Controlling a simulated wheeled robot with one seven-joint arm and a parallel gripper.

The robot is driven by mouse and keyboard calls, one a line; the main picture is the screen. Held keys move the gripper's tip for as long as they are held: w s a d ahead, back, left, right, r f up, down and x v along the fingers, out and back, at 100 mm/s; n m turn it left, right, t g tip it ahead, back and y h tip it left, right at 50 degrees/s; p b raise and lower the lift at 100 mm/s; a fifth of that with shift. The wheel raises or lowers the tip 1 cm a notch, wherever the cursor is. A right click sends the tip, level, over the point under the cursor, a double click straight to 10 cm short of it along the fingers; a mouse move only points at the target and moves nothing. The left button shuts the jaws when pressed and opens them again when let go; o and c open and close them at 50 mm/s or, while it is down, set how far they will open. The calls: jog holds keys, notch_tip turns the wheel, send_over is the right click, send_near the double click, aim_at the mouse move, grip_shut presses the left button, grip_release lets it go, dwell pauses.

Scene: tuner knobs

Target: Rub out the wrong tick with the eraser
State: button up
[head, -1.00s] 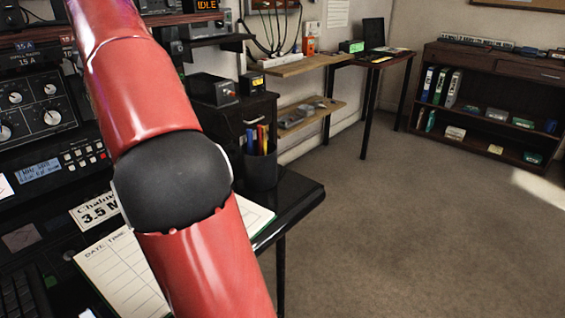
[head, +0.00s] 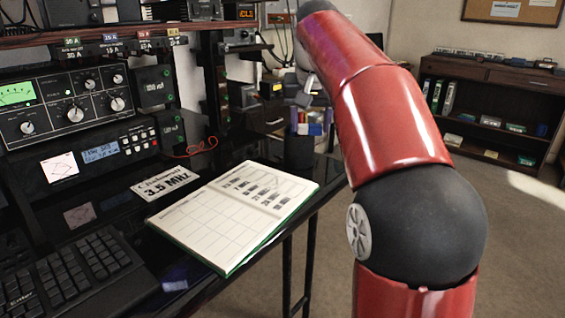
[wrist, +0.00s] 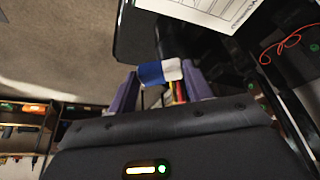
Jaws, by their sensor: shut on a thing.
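My gripper (wrist: 161,76) is shut on a blue and white eraser (wrist: 152,73), which sits between its two purple fingers in the wrist view. In the head view the gripper end is small and unclear, beyond my red arm near the pen cup. An open log book (head: 235,208) with a green edge lies on the black desk, apart from the gripper. Its far page has printed lines and dark blocks; its near page has a grid. The book also shows at the top of the wrist view (wrist: 215,10). I cannot make out any tick.
A keyboard (head: 65,270), a "3.5 MHz" card (head: 165,184) and radio units (head: 70,105) stand left of the book. A dark pen cup (head: 298,153) is beyond the book. A red wire (head: 195,148) lies behind it. Open floor is at the right.

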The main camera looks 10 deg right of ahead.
jog(key=n+b, duration=0.2)
send_over(281, 179)
jog(key=s, duration=0.1)
jog(key=shift+y, duration=0.3)
notch_tip(281, 179, down, 6)
jog(key=shift+s+a+r, duration=0.1)
jog(key=shift+s+r, duration=0.05)
jog(key=shift+r, duration=0.1)
notch_tip(281, 179, down, 5)
jog(key=b, duration=0.4)
jog(key=shift+r, duration=0.15)
jog(key=shift+r, duration=0.1)
jog(key=shift+f+b, duration=0.4)
jog(key=shift+f, duration=0.2)
dwell(0.4)
jog(key=shift+s, duration=0.1)
